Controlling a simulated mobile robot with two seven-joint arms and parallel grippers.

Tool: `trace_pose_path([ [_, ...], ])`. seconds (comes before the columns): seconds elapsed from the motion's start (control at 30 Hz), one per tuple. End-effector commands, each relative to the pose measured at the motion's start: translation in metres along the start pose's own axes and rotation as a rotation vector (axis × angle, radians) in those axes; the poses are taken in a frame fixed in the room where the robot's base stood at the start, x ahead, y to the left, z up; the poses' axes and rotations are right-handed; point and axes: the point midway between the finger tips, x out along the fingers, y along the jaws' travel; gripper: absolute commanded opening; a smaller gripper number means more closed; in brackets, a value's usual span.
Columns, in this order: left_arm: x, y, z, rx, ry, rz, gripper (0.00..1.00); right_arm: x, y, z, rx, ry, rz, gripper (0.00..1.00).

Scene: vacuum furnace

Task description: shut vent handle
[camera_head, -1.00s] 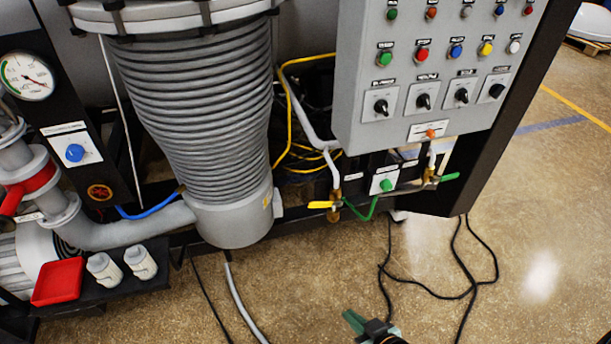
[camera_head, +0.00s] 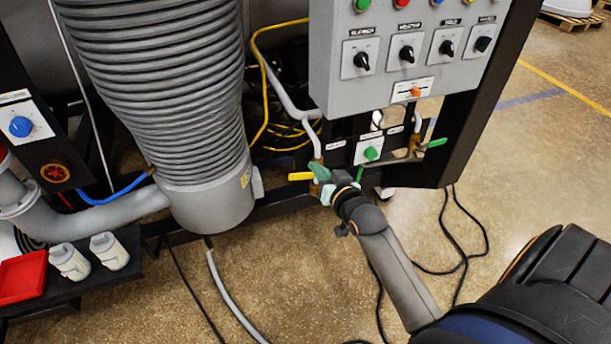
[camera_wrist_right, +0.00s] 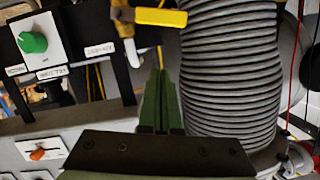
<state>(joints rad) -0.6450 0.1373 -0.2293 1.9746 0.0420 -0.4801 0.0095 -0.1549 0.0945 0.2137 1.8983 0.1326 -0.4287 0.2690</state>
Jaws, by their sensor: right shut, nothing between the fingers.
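A valve with a yellow handle (camera_head: 300,176) sits on a brass pipe fitting below the control box. The handle points left, roughly level. It also shows at the top of the right wrist view (camera_wrist_right: 160,17). A second valve, with a green handle (camera_head: 437,142), is further right. I cannot read which label says vent. My right gripper (camera_head: 319,170) is shut and empty, its green fingers at the yellow-handled valve, just right of the handle. In the wrist view the closed fingers (camera_wrist_right: 158,75) appear apart from the yellow handle. My left gripper is not in view.
The grey control box (camera_head: 335,90) hangs close above the valves. A green knob plate (camera_head: 370,150) lies between them. The ribbed grey column (camera_head: 170,90) stands to the left. Black cables (camera_head: 450,235) lie on the floor.

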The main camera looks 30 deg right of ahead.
Motion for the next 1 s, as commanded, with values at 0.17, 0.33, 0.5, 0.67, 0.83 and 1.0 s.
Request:
trace_pose_path([
  [0.17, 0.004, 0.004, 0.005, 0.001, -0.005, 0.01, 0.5, 0.035, 0.0, 0.001, -0.001, 0.001, -0.001, 0.0],
  [0.33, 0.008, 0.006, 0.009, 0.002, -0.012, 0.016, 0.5, 0.044, 0.0, 0.025, 0.001, -0.004, 0.0, 0.0],
  [0.5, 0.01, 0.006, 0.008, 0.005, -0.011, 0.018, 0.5, 0.047, 0.0, 0.037, 0.0, -0.001, 0.0, 0.0],
  [0.67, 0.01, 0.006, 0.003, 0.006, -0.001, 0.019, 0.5, 0.048, 0.0, 0.04, -0.001, -0.002, 0.0, 0.0],
  [0.83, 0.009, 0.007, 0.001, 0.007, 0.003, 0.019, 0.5, 0.047, 0.0, 0.04, -0.001, -0.002, 0.0, 0.0],
  [1.0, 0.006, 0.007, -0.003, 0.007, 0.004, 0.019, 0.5, 0.048, -0.002, 0.04, -0.028, -0.002, 0.008, 0.0],
])
